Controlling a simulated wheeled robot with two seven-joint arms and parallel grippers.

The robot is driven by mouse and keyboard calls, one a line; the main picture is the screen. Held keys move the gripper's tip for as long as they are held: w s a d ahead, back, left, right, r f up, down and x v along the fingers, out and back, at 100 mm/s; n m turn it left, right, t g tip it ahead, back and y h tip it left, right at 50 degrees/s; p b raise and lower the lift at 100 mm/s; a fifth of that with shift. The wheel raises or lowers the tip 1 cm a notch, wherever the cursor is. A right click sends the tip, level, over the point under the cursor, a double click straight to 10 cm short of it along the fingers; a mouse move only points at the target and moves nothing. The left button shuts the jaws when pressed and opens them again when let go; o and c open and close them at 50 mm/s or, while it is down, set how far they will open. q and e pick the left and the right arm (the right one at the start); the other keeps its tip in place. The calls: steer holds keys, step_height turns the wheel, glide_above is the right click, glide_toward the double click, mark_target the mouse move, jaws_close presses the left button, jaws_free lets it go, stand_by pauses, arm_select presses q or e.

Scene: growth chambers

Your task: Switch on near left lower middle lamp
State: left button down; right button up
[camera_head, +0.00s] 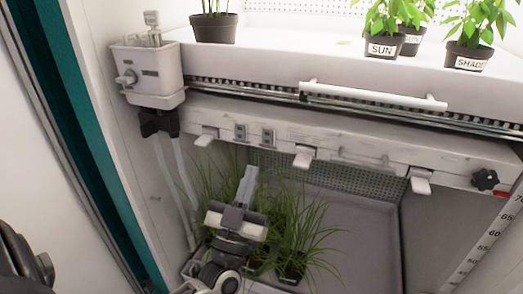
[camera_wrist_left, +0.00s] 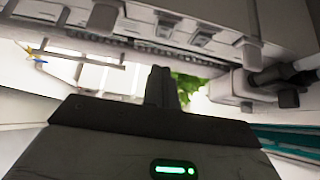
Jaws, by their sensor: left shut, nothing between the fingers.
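My left gripper (camera_head: 247,182) is low in the chamber, below the upper shelf's front panel and in front of the grass plants. Its fingers are shut with nothing between them; they also show in the wrist view (camera_wrist_left: 160,86). Two small grey rocker switches, a left one (camera_head: 240,131) and a right one (camera_head: 267,138), sit side by side on the panel above the gripper. They also show in the wrist view, one (camera_wrist_left: 165,28) beside the other (camera_wrist_left: 203,38). The fingertips are apart from both. No lamp is clearly recognisable, and the switch positions are too small to tell. My right gripper is not in view.
White tabs, left (camera_head: 206,137), middle (camera_head: 303,157) and right (camera_head: 420,185), stick out under the panel. A white reservoir (camera_head: 148,75) with tubes hangs at left. A black knob (camera_head: 484,179) is at right. Potted grass (camera_head: 300,235) stands below; labelled pots (camera_head: 382,47) stand above.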

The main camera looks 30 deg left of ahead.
mark_target(267, 138)
arm_select(q)
steer(key=w, duration=0.1)
steer(key=w+r, duration=0.1)
steer(key=w, duration=0.1)
steer(key=w+a, duration=0.1)
steer(key=w, duration=0.1)
steer(key=shift+w+a+r+p, duration=0.1)
steer(key=shift+w+r+p, duration=0.1)
steer(key=shift+r+p, duration=0.15)
steer(key=shift+w+a, duration=0.15)
steer(key=shift+w, duration=0.4)
